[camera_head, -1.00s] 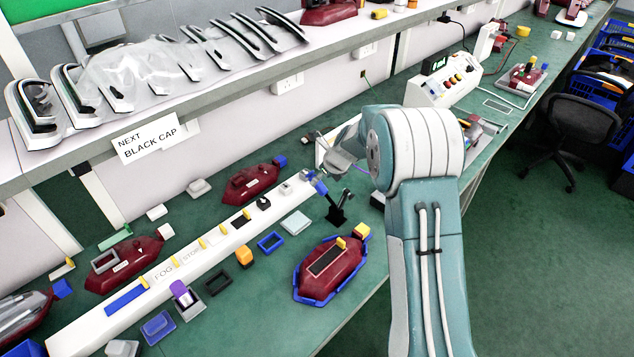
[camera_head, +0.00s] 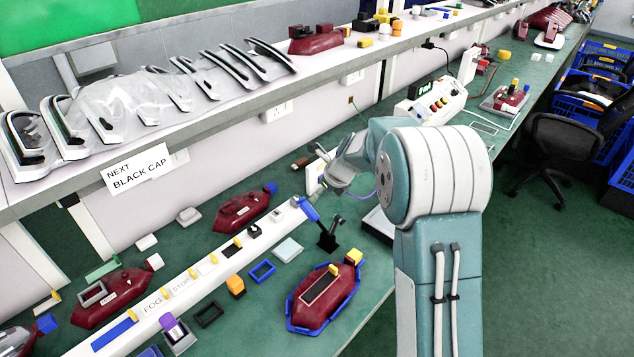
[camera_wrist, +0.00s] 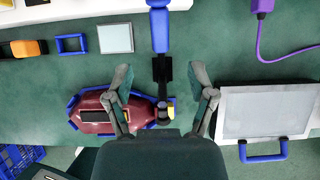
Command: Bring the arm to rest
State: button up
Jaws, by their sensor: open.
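My gripper (camera_wrist: 161,76) is open and empty in the wrist view, with its two fingers spread wide. In the head view the bent arm stands at the right of centre, and its grey wrist end (camera_head: 340,178) hangs over the bench. The fingers cannot be made out clearly there. In the wrist view, a black stand with a blue upper part (camera_wrist: 160,32) lies between the fingers in the picture. A dark red tail lamp (camera_wrist: 95,112) in a blue holder is at the left finger; the lamp also shows in the head view (camera_head: 318,300). No contact is visible.
A grey flat panel (camera_wrist: 265,112) with a blue handle lies to the right. A white strip (camera_head: 180,287) with small parts runs along the bench. The shelf (camera_head: 215,115) with clear lamp covers is at the back left. A control box (camera_head: 436,103) stands behind the arm.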

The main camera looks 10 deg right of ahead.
jog(key=s+a+r+n+h, duration=0.1)
jog(key=s+a+r+n, duration=0.1)
jog(key=s+r+n, duration=1.35)
jog(key=s+d+n+t+h, duration=0.1)
jog(key=s+d+n+h, duration=0.1)
jog(key=s+n, duration=1.1)
jog(key=s, duration=0.9)
jog(key=shift+d+r, duration=0.15)
jog(key=shift+d, duration=0.05)
jog(key=shift+w, duration=0.1)
